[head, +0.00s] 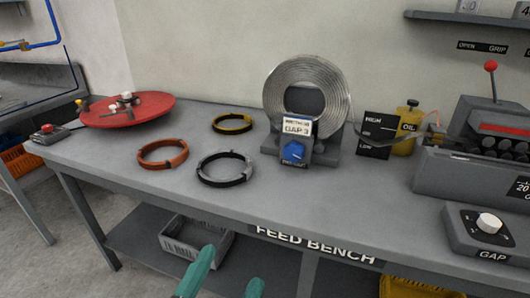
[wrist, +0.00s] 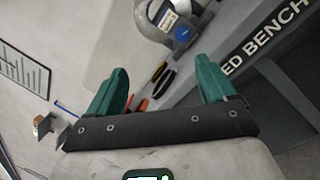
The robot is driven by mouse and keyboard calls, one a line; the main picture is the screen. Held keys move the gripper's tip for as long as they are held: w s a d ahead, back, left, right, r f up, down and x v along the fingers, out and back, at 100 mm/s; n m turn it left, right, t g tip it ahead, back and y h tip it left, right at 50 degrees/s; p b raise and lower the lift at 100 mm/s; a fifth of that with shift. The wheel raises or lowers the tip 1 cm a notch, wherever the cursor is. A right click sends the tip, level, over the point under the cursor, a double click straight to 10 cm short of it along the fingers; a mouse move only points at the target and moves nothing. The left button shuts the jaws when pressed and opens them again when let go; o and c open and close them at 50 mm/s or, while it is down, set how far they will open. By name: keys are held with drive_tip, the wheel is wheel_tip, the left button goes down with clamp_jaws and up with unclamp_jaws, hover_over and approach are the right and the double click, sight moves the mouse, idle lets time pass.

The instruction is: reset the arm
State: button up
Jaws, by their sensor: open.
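My gripper (head: 228,276) shows at the bottom of the head view as two green fingers set apart, with nothing between them. It is in front of the bench edge, by the lower shelf. In the wrist view my gripper (wrist: 160,88) is open and empty, its green fingers wide apart, with the bench beyond them. The rest of my arm is out of the head view.
The feed bench (head: 110,165) carries an orange coil (head: 163,163), a yellow-black coil (head: 232,131), a silver-black coil (head: 225,180), a large silver coil on a stand (head: 272,88), a red disc (head: 95,118) and a machine (head: 440,165). A grey crate (head: 183,240) sits below.

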wheel_tip(320, 180, up, 9)
drive_tip(key=w+d+n+t+y+p, duration=0.3)
drive_tip(key=n+t+y, duration=0.55)
drive_tip(key=n, duration=0.95)
drive_tip(key=d+f+n+g+y+p, duration=0.35)
drive_tip(key=f+n+g, duration=0.55)
drive_tip(key=n, duration=0.5)
drive_tip(key=d+f+n+g+y+p, duration=0.25)
drive_tip(key=d+f+n+g, duration=0.35)
drive_tip(key=f+n, duration=0.6)
drive_tip(key=s+d+f+n+g+h+p, duration=0.1)
drive_tip(key=s+d+f+g+h, duration=0.3)
drive_tip(key=s+d, duration=0.6)
drive_tip(key=s+d+f+n+g+h, duration=0.3)
drive_tip(key=s+d+g, duration=0.4)
drive_tip(key=s+d, duration=0.3)
drive_tip(key=shift+s+f+n+h+p, duration=0.35)
drive_tip(key=shift+s+f+h, duration=0.1)
drive_tip(key=shift+f, duration=0.3)
drive_tip(key=shift+w, duration=0.15)
